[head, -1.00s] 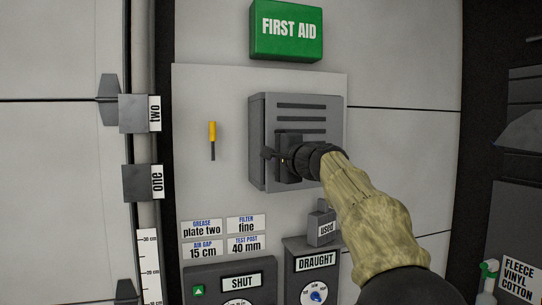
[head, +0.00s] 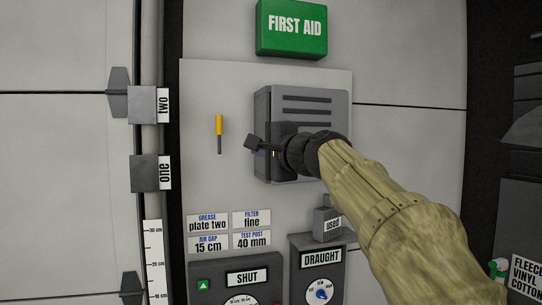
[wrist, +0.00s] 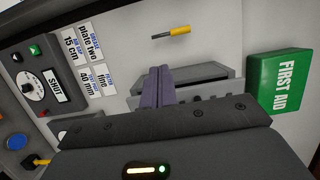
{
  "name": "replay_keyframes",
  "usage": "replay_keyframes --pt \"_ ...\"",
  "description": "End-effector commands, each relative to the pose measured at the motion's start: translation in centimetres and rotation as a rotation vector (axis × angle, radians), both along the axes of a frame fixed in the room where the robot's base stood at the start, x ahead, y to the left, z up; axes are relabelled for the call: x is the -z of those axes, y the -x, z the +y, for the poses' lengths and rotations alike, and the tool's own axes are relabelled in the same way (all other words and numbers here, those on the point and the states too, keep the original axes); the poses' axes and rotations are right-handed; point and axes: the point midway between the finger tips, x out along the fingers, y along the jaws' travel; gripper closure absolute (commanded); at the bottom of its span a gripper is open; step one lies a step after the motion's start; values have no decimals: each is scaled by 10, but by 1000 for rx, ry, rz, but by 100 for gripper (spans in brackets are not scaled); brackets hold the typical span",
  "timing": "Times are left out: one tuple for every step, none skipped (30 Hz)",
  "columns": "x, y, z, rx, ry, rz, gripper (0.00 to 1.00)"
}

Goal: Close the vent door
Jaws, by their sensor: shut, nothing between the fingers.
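The vent door (head: 322,108) is a grey slotted front on the pale panel, below the first aid box. Its darker left side shows, standing out from the panel. In the wrist view the vent (wrist: 222,84) lies behind my fingers, partly hidden by my gripper's body. My gripper (head: 256,144) is shut and empty, with its fingertips at the vent's left edge in the head view. The fingers (wrist: 158,86) show side by side in the wrist view. I cannot tell whether they touch the door. My wrist and arm hide its lower right part.
The green first aid box (head: 291,28) sits above the vent. A yellow-handled tool (head: 219,132) hangs to the left. Tabs one (head: 150,173) and two (head: 148,105) stick out at left.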

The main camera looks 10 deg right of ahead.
Motion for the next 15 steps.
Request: replay_keyframes --pt "0 7 4 2 1 -3 100" --pt "-1 10 6 2 0 -3 100" --pt "0 13 9 3 1 -2 100" --pt "0 14 10 3 1 -2 100" --pt "0 16 11 3 1 -1 100" --pt "-1 17 12 3 0 -1 100" --pt "-1 18 13 4 0 -1 100" --pt "-1 18 13 4 0 -1 100" --pt "-1 18 13 4 0 -1 100" --pt "-1 18 13 4 0 -1 100" --pt "-1 18 13 4 0 -1 100" --pt "-1 18 13 3 0 -1 100" --pt "-1 18 13 3 0 -1 100" --pt "-1 18 13 3 0 -1 100" --pt "-1 18 13 3 1 -1 100"
